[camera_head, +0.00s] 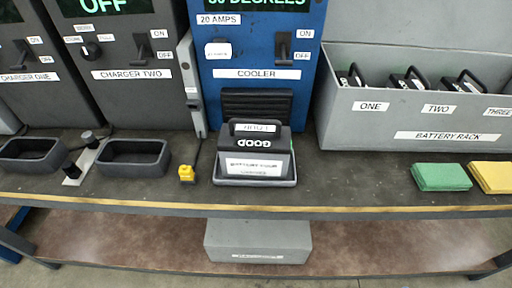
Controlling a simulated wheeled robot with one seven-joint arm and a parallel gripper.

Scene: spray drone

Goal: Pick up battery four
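Battery four (276,166) is a dark block with a white front label that reads like "BATTERY FOUR", the word "GOOD" on its sloped top, and a black handle behind. It sits upright in a shallow grey tray (254,183) on the bench, right in front of the blue cooler (254,60), whose label reads "COOLER". My gripper does not show in this view.
Charger one (22,100) and charger two (128,90) stand left, with empty dark cradles (134,173) before them. A small yellow item (186,173) lies left of the tray. The battery rack (395,130) holds several batteries at right. Green (441,178) and yellow (492,176) pads lie in front of it.

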